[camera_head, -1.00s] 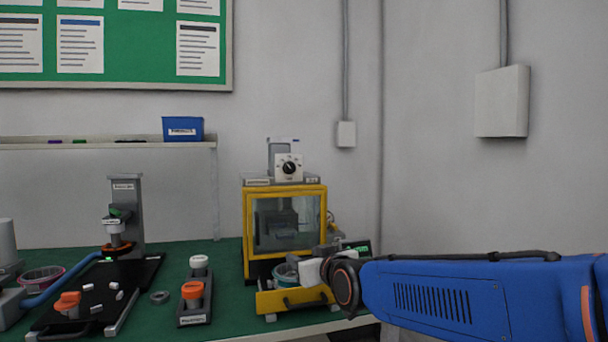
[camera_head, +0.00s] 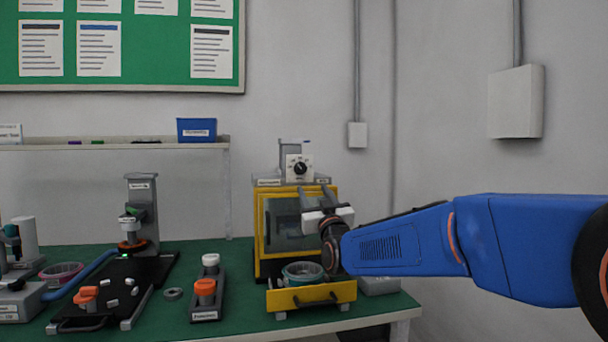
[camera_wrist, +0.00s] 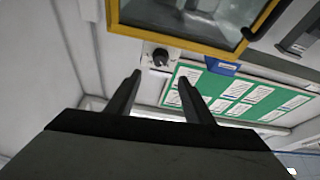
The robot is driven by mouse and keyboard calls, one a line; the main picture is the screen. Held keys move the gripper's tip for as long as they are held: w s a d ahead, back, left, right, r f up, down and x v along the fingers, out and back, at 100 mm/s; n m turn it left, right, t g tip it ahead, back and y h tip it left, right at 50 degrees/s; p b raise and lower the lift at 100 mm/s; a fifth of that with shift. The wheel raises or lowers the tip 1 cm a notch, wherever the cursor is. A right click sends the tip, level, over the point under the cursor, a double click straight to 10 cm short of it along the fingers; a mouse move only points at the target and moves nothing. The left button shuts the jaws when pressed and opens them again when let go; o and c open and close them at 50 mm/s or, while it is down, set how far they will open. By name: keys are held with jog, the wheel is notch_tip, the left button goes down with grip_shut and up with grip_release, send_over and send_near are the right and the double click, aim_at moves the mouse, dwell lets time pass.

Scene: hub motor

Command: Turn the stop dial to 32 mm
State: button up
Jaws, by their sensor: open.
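The stop dial (camera_head: 299,168) is a black knob on a white plate, on top of the yellow-framed machine. It also shows in the wrist view (camera_wrist: 160,57), just beyond and between my fingertips. The number it points to is too small to read. My gripper (camera_head: 317,192) is open and empty, in front of the machine's window and a little below and right of the dial in the head view. In the wrist view my two fingers (camera_wrist: 159,77) stand apart with nothing between them. They look apart from the dial.
The yellow-framed machine (camera_head: 260,225) has a window and a pulled-out yellow drawer (camera_head: 325,297) holding a round dish (camera_head: 303,272). To the left stand a holder with an orange knob (camera_head: 205,290) and a grey stand (camera_head: 142,200). A blue bin (camera_head: 197,130) sits on the shelf.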

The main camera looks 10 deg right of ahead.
aim_at(302, 170)
jog(key=x, duration=1.2)
jog(key=shift+w+r, duration=0.2)
jog(key=shift+w, duration=0.1)
jog(key=c, duration=1)
jog(key=shift+c, duration=0.2)
